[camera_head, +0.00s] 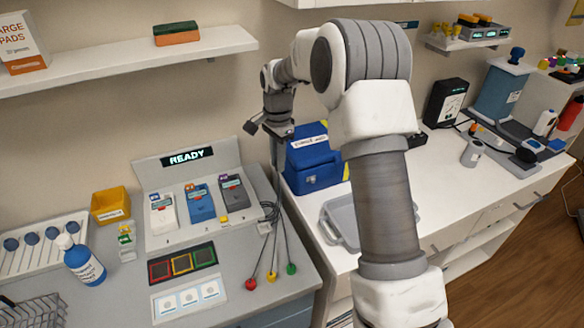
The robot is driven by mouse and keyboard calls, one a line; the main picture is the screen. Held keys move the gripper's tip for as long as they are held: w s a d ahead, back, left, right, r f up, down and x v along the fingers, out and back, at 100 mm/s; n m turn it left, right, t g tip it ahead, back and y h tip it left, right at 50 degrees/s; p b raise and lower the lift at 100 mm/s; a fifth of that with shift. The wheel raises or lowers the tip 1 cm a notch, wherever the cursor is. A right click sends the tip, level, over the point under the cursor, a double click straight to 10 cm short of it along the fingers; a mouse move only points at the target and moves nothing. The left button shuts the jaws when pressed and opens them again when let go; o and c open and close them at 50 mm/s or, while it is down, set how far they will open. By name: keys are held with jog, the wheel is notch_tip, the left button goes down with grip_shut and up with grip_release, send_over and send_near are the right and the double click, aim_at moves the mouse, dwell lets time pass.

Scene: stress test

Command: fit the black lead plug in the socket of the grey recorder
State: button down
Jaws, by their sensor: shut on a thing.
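The grey recorder (234,192) stands at the right end of a row of three in a pale dock (150,183), whose display reads READY. Its socket is too small to make out. My gripper (278,142) is up behind and to the right of the dock, pointing down and apart from the recorder. It is shut on what seems to be the black lead plug, too small and dark to see clearly. A thin dark lead (279,185) hangs below it.
A white recorder (162,213) and a blue recorder (200,203) share the dock. A blue box (315,165) stands close to the right of my gripper, with a grey tray (333,232) before it.

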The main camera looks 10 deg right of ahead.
jog(key=shift+w+a+f+p, duration=1.3)
jog(key=shift+w+a+p, duration=1.3)
jog(key=shift+w+a, duration=3.2)
jog(key=shift+s+a+f+b, duration=0.15)
jog(key=shift+f+b, duration=0.3)
jog(key=shift+f, duration=0.4)
jog(key=shift+s+a+f+b, duration=0.2)
jog(key=shift+f+b, duration=0.25)
jog(key=shift+f, duration=0.35)
jog(key=shift+s+a+f+b, duration=0.15)
jog(key=shift+f+b, duration=0.3)
jog(key=shift+f, duration=0.4)
jog(key=shift+f+b, duration=0.85)
jog(key=shift+f, duration=0.35)
jog(key=c, duration=1.1)
grip_release()
jog(key=shift+r, duration=0.2)
jog(key=shift+r+p, duration=1)
jog(key=shift+r, duration=0.85)
